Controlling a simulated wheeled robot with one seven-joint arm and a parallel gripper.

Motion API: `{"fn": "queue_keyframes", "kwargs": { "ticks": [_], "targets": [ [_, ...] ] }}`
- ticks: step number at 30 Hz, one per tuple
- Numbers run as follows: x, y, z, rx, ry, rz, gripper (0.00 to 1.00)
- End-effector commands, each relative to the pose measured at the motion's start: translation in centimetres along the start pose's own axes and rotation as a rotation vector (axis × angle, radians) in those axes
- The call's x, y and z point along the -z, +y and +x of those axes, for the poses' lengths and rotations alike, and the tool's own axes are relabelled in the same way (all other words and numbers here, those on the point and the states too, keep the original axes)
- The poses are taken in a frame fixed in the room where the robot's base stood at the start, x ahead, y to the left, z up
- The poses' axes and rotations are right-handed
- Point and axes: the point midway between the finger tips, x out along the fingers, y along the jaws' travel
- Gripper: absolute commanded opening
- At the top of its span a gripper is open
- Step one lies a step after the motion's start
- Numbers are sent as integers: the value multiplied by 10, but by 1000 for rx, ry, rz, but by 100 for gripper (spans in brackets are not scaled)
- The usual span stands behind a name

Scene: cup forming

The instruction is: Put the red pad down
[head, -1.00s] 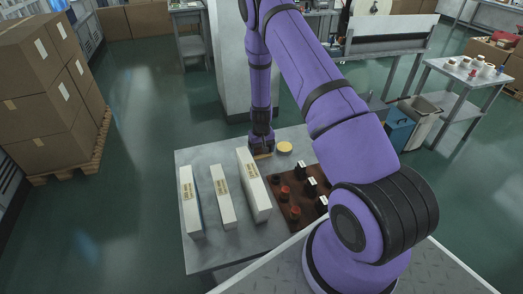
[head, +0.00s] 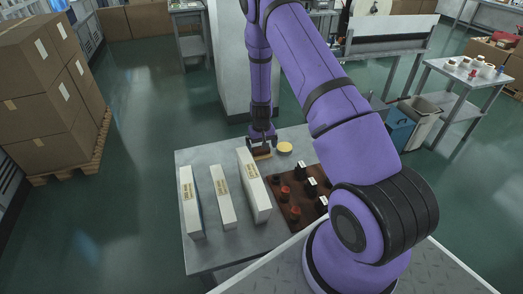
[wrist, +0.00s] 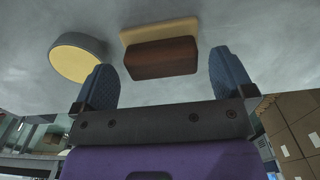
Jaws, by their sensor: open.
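The red pad appears as a dark reddish-brown block (wrist: 162,58) with a yellow layer (wrist: 160,30) against it. It rests on the grey metal table (head: 212,157) near its far edge. In the head view the pad (head: 262,151) shows just below my gripper (head: 262,143). My gripper is open in the wrist view (wrist: 165,85). One blue finger is on each side of the pad, both apart from it. A round yellow-topped disc (wrist: 75,62) lies beside the pad; it also shows in the head view (head: 285,147).
White boxes stand on the table's left: one at the left (head: 190,205), a shorter one (head: 222,197) and a taller one (head: 253,188) near the pad. A brown board (head: 283,214) with several red and black pieces lies right of them, partly behind my arm.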

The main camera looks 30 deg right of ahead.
Motion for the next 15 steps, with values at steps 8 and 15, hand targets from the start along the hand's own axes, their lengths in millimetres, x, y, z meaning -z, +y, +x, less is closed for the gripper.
{"fn": "queue_keyframes", "kwargs": {
  "ticks": [8,15],
  "targets": [
    [0,-1,-57,0,2,-2,100],
    [0,0,-87,0,1,-1,100]
  ]
}}
